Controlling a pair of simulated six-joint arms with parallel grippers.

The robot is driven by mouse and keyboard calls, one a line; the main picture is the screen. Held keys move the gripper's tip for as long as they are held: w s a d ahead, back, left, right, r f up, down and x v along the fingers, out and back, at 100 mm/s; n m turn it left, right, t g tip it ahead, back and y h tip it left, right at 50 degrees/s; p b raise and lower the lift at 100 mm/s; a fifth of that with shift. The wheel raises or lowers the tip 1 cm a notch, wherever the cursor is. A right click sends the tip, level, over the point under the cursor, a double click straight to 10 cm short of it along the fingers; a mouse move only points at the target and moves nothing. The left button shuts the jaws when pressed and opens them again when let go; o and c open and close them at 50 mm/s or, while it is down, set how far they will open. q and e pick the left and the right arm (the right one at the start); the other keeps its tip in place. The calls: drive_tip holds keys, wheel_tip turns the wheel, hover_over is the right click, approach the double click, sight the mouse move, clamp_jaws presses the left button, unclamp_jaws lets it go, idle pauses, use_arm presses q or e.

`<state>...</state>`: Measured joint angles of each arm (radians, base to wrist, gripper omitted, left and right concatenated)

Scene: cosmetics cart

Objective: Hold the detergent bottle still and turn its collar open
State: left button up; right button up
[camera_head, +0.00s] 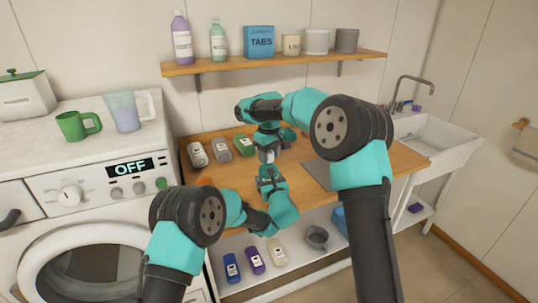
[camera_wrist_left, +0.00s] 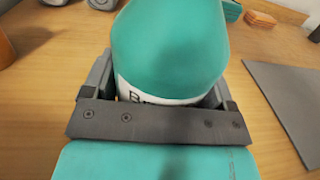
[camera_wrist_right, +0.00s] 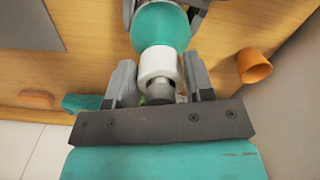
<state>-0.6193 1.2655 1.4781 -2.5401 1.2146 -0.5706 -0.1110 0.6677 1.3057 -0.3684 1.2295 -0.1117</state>
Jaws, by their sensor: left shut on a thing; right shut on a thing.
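The detergent bottle has a rounded teal upper part (camera_wrist_left: 170,45) and a white label with dark lettering. My left gripper (camera_wrist_left: 162,82) is shut on its body from both sides. In the right wrist view the bottle's teal part (camera_wrist_right: 160,25) leads to a white collar (camera_wrist_right: 158,62) with a grey piece beyond it. My right gripper (camera_wrist_right: 160,70) is shut around the white collar, a finger on each side. In the head view my right gripper (camera_head: 267,142) is above my left gripper (camera_head: 268,176), and they hide most of the bottle.
A grey mat (camera_head: 318,174) lies right of the grippers. Several containers, including a grey one (camera_head: 197,154), stand at the table's back left. An orange cup (camera_wrist_right: 254,65) is near the bottle. A washing machine (camera_head: 100,210) is at the left, a sink (camera_head: 430,137) at the right.

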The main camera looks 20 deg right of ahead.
drive_tip(key=shift+n, duration=0.4)
drive_tip(key=n, duration=0.8)
drive_tip(key=shift+n, duration=0.3)
drive_tip(key=n, duration=0.4)
drive_tip(key=shift+w+d+n, duration=0.1)
drive_tip(key=shift+n, duration=2.1)
drive_tip(key=o, duration=1.2)
drive_tip(key=shift+r, duration=0.1)
